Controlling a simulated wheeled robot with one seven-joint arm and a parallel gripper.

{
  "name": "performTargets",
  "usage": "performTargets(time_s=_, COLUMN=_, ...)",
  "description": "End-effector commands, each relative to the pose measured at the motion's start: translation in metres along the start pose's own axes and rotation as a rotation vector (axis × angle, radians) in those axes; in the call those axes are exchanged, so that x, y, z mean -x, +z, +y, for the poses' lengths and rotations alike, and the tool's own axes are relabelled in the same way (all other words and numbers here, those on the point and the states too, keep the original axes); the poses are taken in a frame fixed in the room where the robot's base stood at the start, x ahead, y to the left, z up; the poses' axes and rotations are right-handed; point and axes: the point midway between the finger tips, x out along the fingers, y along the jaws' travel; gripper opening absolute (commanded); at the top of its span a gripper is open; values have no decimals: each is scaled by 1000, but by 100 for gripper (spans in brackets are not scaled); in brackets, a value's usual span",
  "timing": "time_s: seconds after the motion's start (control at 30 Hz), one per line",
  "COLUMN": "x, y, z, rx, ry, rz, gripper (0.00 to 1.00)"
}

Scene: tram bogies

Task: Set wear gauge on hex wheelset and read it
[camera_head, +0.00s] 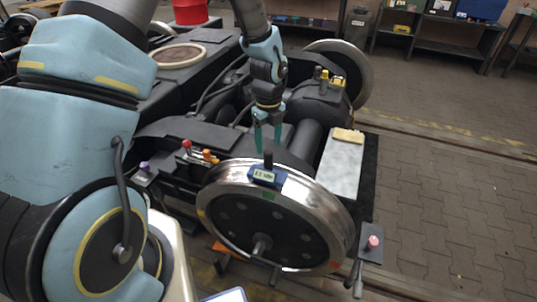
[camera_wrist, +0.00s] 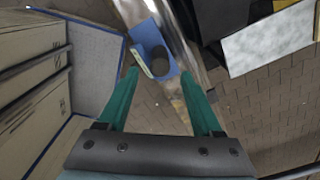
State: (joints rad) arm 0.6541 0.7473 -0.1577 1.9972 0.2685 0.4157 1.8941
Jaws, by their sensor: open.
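The wear gauge (camera_head: 264,176) is a small blue block with a dark upright knob and a pale display. It sits on top of the shiny tread of the near wheel (camera_head: 325,204). The display carries characters too small to read surely. My gripper (camera_head: 268,149) points down just above the knob, its two green fingers apart and empty. In the wrist view, the gauge (camera_wrist: 154,48) lies beyond my open fingertips (camera_wrist: 160,74), with the knob roughly between them and nothing gripped. The wheel face has a green mark; I cannot tell any hex shape.
A pale plate (camera_head: 341,168) with a yellowish block (camera_head: 348,135) lies right of the wheel. A pink-knobbed lever box (camera_head: 371,246) stands at the lower right. Red and orange knobs (camera_head: 188,145) are left of the wheel. Paved floor (camera_head: 450,200) at right is clear.

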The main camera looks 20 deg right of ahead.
Motion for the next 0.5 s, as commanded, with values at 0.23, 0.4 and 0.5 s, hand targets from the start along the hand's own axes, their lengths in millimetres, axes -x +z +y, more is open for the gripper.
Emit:
performTargets(time_s=0.23, x=47, y=1, z=0, rx=2, ry=-3, rz=-2, gripper=67)
performTargets(time_s=0.4, x=63, y=0, z=0, rx=2, ry=0, rz=0, gripper=67)
performTargets(time_s=0.5, x=67, y=0, z=0, rx=1, ry=0, rz=0, gripper=67)
